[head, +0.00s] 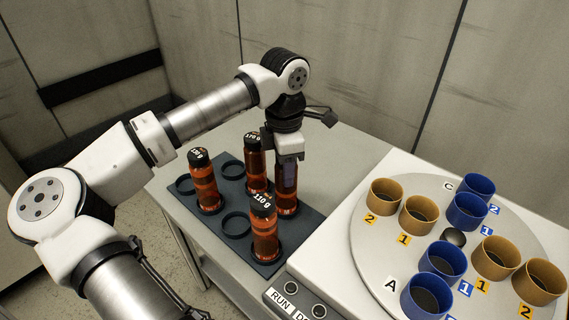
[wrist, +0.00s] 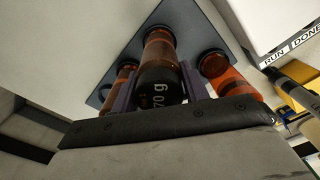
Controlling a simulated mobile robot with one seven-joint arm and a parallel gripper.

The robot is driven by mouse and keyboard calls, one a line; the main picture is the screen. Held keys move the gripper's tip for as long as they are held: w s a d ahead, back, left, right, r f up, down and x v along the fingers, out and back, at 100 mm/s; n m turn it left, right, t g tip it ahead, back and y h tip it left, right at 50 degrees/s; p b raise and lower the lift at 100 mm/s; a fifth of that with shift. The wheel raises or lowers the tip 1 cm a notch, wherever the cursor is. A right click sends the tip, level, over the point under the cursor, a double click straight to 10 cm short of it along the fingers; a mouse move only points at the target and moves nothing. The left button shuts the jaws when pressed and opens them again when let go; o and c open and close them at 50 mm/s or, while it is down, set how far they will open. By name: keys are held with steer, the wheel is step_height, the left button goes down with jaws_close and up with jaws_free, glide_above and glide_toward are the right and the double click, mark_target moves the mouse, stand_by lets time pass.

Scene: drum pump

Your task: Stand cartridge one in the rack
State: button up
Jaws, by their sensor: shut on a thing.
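My gripper (head: 288,160) points down over the dark rack (head: 222,203) and is shut on an amber cartridge (head: 286,198). In the wrist view the held cartridge (wrist: 160,50) sits between the purple-grey fingers, its black cap marked "70 g"; smaller print above is not clear. It looks upright at the rack's back right position; I cannot tell whether its foot rests in the ring. Three other amber cartridges stand in the rack: one at left (head: 207,188), one behind (head: 255,170), one at front right (head: 265,235).
To the right, a round turntable (head: 376,255) carries several blue and tan cups. A RUN button (head: 281,296) is on its housing. The rack's table (head: 168,198) is otherwise clear.

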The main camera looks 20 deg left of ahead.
steer(key=shift+f, duration=0.15)
steer(key=o, duration=1.4)
step_height(320, 180, up, 12)
steer(key=shift+r, duration=0.25)
